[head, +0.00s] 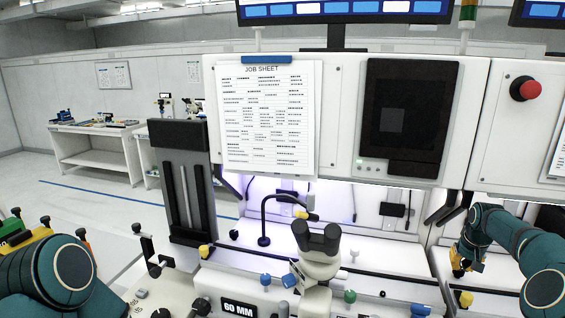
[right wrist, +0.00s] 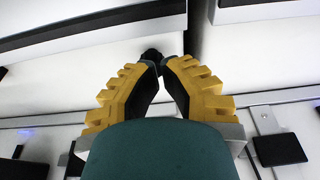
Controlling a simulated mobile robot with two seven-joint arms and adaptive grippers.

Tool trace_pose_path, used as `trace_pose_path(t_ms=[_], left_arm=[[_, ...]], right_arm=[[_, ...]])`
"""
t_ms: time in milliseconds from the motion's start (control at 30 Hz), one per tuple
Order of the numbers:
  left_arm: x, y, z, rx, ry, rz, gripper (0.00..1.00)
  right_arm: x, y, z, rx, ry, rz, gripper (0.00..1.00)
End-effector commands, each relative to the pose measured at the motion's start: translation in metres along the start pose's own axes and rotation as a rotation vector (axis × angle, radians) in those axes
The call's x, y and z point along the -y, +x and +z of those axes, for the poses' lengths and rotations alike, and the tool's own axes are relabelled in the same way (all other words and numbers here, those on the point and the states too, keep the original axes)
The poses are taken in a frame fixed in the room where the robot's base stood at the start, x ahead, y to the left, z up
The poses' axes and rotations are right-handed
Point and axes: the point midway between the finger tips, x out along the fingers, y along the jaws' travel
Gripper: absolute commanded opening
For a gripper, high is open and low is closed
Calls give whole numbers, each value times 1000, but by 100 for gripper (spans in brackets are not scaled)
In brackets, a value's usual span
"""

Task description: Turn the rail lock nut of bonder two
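My right gripper (head: 460,266) is at the right of the head view, low in front of the neighbouring machine bay. In the right wrist view its yellow fingers (right wrist: 159,66) slant together until the tips almost meet. A small dark lobed knob (right wrist: 151,55), which looks like the rail lock nut, sits at the tips against a white surface. The fingers appear closed on it, though the tips hide part of it. The head view does not show this nut clearly. My left arm comes in at the lower left, and its gripper is not recognisable there.
A white machine with a black eyepiece head (head: 318,236) and a 60 MM label (head: 239,308) stands in front. A job sheet (head: 268,120), a dark screen (head: 409,112) and a red stop button (head: 525,89) are on the panels above. A side table (head: 98,134) stands back left.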

Motion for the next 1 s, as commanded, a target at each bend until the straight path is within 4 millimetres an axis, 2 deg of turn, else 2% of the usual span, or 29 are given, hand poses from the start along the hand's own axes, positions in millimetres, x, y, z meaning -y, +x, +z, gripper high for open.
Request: trace_pose_path(t_ms=[67,333,1000], left_arm=[[5,14,2,0,1,-2,66],[7,22,2,-1,0,-4,66],[6,20,2,-1,0,-4,66]], right_arm=[[-1,15,4,1,1,0,0],[0,37,9,0,-1,1,0],[0,40,9,2,-1,-1,0]])
